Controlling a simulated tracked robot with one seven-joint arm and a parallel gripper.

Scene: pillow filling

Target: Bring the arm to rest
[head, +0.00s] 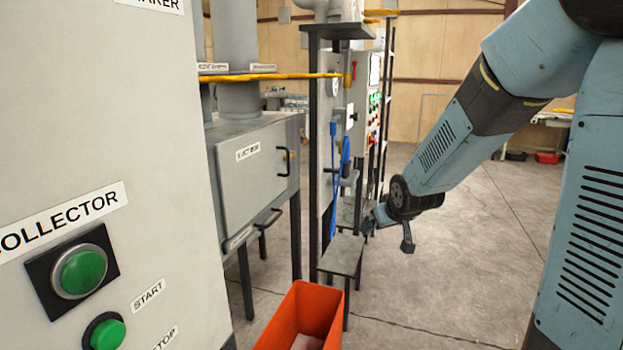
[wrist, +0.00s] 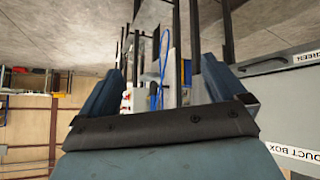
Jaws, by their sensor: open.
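My arm (head: 470,130) reaches down and to the left from the upper right of the head view, bent at the elbow. My gripper (head: 378,217) is at its lower end, near the small grey stand, and looks small and partly hidden there. In the wrist view my gripper (wrist: 155,75) shows two blue fingers spread wide apart, with nothing held between them. The wrist view is upside down, with the floor at the top.
A grey cabinet with green buttons (head: 82,272) fills the left. A grey box (head: 250,175) on legs stands behind it. An orange bin (head: 325,310) is at the bottom centre, near a small grey stand (head: 342,255). A blue strap (head: 333,190) hangs above.

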